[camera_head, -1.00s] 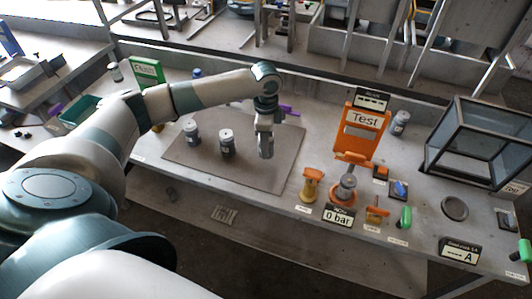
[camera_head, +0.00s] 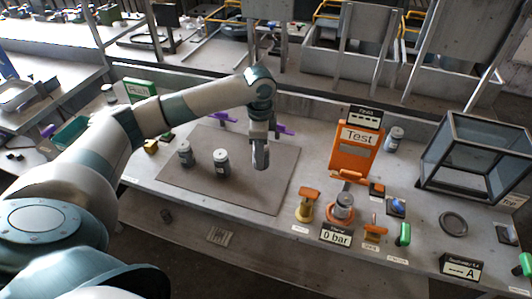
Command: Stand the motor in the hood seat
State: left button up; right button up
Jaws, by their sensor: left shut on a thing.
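My left gripper (camera_head: 261,158) points down over the right part of the grey mat (camera_head: 230,195), shut on a grey thing largely hidden by its fingers; I cannot tell whether it is the motor. Two grey cylinders with pale labels, a left one (camera_head: 185,154) and a right one (camera_head: 221,161), stand upright on the mat, left of the gripper. A glass hood (camera_head: 478,160) with a dark frame stands at the right of the bench. A round grey ring (camera_head: 453,223) lies in front of it; I cannot tell whether it is the hood seat. My right gripper is not in view.
An orange Test stand (camera_head: 356,150) stands right of the mat. Before it are a grey cylinder (camera_head: 344,206) in a fixture, a yellow-orange piece (camera_head: 306,205), a "0 bar" sign (camera_head: 336,236) and green handles (camera_head: 403,235). Another grey cylinder (camera_head: 394,139) stands behind. The mat's front is clear.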

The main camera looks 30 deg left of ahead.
pick_arm(q)
jog(key=shift+s+d+r+n, duration=0.1)
jog(key=shift+d+r+n, duration=0.2)
jog(key=shift+d, duration=0.35)
jog(key=s+d+r+n+b, duration=0.1)
jog(key=s+d+r+n, duration=0.2)
jog(key=s+d+n, duration=0.3)
jog(key=s+d+r+n+b, duration=0.1)
jog(key=s+d+r+n, duration=0.1)
jog(key=s+d+n, duration=0.3)
jog(key=shift+s+d+r+n, duration=0.4)
jog(key=shift+s+d, duration=0.55)
jog(key=shift+d, duration=0.75)
jog(key=shift+d, duration=0.1)
